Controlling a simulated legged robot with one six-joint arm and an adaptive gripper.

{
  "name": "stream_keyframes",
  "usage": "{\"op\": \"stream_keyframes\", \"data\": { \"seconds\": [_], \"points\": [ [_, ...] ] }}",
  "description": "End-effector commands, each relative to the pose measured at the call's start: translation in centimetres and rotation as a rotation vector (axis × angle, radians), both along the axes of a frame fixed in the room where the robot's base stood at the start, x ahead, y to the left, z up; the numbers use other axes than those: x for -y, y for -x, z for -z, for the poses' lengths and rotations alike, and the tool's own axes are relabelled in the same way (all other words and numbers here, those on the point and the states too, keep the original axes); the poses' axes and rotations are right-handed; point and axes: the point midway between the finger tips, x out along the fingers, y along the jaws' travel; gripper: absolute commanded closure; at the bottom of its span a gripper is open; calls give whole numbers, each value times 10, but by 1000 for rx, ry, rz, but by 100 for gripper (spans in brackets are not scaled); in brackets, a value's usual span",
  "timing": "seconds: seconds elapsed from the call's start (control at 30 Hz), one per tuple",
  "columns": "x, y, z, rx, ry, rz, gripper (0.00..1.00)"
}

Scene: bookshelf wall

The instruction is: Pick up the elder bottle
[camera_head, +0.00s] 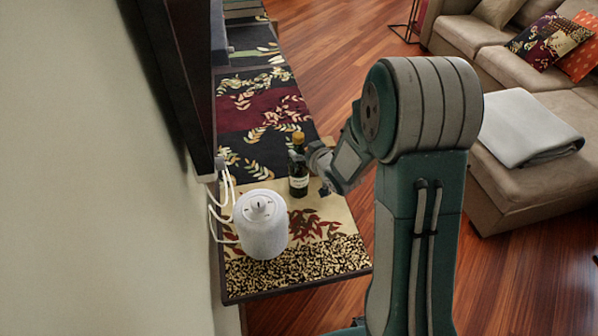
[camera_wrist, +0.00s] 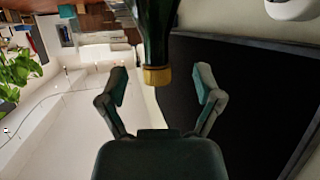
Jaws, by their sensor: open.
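The elder bottle (camera_head: 298,175) is dark green with a pale label and a gold cap. It stands upright on the patterned cloth of the narrow console in the head view. In the wrist view the bottle (camera_wrist: 157,35) appears upside down, its gold cap pointing down toward the space between my fingers. My gripper (camera_wrist: 161,84) is open and empty, with one finger on each side of the cap in the picture. In the head view my gripper is just right of the bottle, partly hidden by my wrist. I cannot tell whether it touches the bottle.
A white cylindrical device (camera_head: 263,238) stands in front of the bottle, with white cables on its left. A dark screen (camera_head: 180,70) hangs on the wall to the left. The console cloth (camera_head: 250,115) behind the bottle is clear. A beige sofa (camera_head: 475,190) stands right.

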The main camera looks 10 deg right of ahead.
Motion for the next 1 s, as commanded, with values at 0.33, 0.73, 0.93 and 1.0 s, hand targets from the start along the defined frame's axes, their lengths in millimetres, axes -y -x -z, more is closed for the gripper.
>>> {"op": "stream_keyframes", "data": {
  "seconds": [0.33,0.73,0.93,1.0],
  "points": [
    [-2,-41,19,0,-5,0,16],
    [-6,-43,20,0,-1,0,83],
    [-5,-43,19,3,-3,0,100],
    [-5,-43,19,2,-3,0,100]
  ]
}}
